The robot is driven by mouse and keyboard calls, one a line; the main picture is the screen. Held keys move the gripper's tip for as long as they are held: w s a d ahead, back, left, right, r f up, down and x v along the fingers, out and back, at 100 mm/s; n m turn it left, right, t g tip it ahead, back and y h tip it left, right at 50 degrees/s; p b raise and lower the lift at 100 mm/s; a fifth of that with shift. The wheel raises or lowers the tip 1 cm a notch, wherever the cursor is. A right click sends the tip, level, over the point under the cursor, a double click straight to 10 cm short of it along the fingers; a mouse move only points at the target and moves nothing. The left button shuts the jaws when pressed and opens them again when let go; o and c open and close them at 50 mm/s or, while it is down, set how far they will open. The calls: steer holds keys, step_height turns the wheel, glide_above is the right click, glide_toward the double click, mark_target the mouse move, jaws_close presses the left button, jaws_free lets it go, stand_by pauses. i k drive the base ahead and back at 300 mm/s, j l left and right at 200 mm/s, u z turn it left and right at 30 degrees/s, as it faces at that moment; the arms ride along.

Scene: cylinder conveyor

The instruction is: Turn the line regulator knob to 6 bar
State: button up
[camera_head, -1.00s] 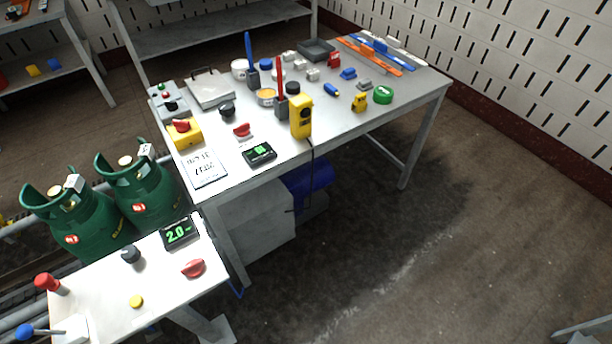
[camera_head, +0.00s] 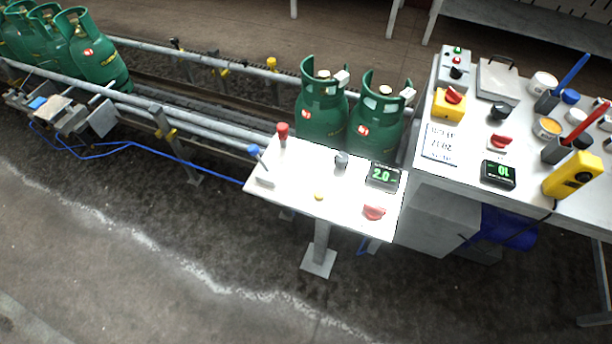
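A small white control stand (camera_head: 290,190) is in the middle of the head view. I cannot tell from labels which knob is the line regulator. My gripper is not in view.
Green gas cylinders (camera_head: 320,115) stand behind the stand, and several more are at the far left on the railed conveyor (camera_head: 200,115). The workbench (camera_head: 450,180) adjoins the stand's right side. A blue hose (camera_head: 100,148) runs below the rails. The floor in front is clear.

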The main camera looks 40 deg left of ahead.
mark_target(342, 159)
steer(key=u, duration=1.1)
